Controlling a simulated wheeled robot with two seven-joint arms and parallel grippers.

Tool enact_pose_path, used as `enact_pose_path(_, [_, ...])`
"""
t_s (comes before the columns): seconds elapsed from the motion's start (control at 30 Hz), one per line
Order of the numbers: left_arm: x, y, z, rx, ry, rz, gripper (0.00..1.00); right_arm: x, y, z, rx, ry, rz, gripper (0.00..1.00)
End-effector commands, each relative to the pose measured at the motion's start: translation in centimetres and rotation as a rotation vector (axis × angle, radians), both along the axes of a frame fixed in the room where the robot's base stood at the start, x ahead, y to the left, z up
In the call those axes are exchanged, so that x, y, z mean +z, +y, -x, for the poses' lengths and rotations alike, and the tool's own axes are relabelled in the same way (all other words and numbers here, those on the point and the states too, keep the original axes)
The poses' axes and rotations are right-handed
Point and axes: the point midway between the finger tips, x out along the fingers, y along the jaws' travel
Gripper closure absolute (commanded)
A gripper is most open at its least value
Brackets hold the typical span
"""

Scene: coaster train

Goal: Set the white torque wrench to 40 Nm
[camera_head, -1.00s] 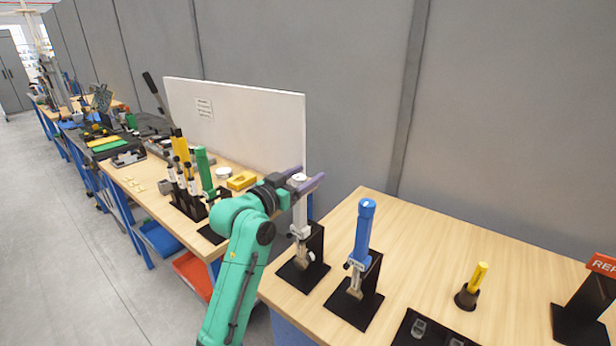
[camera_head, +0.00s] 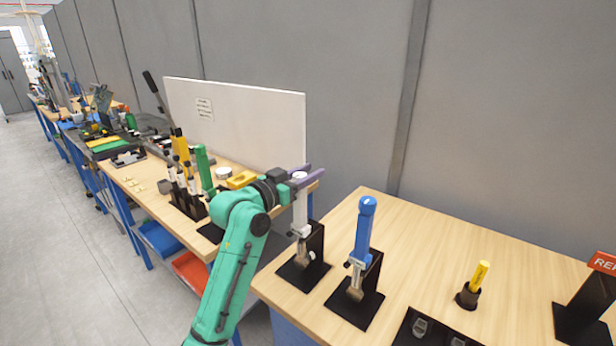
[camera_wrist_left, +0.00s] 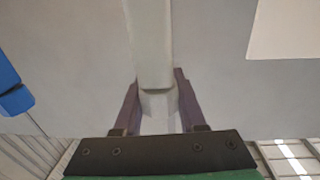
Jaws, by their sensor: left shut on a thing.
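The white torque wrench (camera_head: 301,217) stands upright in a black stand (camera_head: 306,272) near the left edge of the right-hand table. My left gripper (camera_head: 302,175) is shut on the top of its handle. In the left wrist view, the purple fingers (camera_wrist_left: 157,105) sit on either side of the pale wrench handle (camera_wrist_left: 151,45). The scale on the wrench is too small to read. My right gripper is not in view.
A blue torque wrench (camera_head: 363,232) stands in its own black stand just to the right. Further right are a yellow-handled tool (camera_head: 480,277) in a dark holder and a red sign (camera_head: 602,263). A white board (camera_head: 240,120) stands behind the left table, which holds several more wrenches.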

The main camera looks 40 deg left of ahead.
Motion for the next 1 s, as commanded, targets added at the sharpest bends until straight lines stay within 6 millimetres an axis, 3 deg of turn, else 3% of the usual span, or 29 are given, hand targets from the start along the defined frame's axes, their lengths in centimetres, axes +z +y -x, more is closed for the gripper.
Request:
enact_pose_path(0.53, [-0.4,-1.0,0.4,-0.444,-0.004,-0.003,1.00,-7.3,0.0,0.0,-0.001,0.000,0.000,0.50])
enact_pose_path(0.77, [0.1,-1.7,0.8,-0.665,-0.006,0.001,1.00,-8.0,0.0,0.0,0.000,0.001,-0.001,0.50])
enact_pose_path(1.0, [0.6,-2.2,1.3,-0.896,-0.008,0.002,1.00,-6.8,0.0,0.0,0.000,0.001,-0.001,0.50])
